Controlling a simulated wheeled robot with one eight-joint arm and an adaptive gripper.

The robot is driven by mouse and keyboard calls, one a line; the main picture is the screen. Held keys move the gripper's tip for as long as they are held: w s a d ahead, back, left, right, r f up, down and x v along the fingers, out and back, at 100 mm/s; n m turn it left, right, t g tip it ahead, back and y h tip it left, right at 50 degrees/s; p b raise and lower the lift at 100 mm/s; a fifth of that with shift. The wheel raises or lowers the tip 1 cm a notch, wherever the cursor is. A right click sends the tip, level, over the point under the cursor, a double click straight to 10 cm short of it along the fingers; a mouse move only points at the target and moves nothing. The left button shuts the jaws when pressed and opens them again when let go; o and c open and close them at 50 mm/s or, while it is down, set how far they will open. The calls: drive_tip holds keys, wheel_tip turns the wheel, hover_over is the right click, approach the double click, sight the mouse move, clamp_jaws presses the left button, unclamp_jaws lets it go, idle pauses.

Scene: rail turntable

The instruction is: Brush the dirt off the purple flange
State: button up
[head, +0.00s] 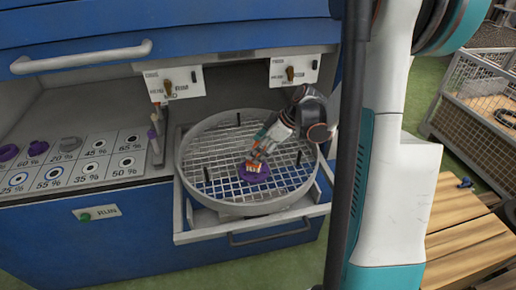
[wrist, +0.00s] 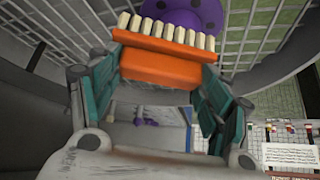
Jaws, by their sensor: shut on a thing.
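The purple flange (head: 262,177) lies on the wire mesh of the round turntable basket (head: 222,205). In the wrist view the flange (wrist: 205,12) is at the top, with dark holes and its far part cut off by the frame. My gripper (head: 261,148) is shut on an orange brush (wrist: 165,66) with a row of cream bristles. The gripper fingers (wrist: 155,85) are on either side of the brush's body. The bristles overlap the flange's near edge in the picture; I cannot tell whether they touch it. No dirt can be made out on the flange.
Short dark posts stand on the mesh around the flange. The basket sits in a pulled-out drawer (head: 270,226) of the blue cabinet. A panel with numbered holes (head: 75,170) and purple parts (head: 38,148) is at left. Switch boxes (head: 174,83) hang above. A wooden pallet (head: 460,240) stands at right.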

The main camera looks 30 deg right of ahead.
drive_tip(key=shift+r+p, duration=2.7)
drive_tip(key=shift+r, duration=1.25)
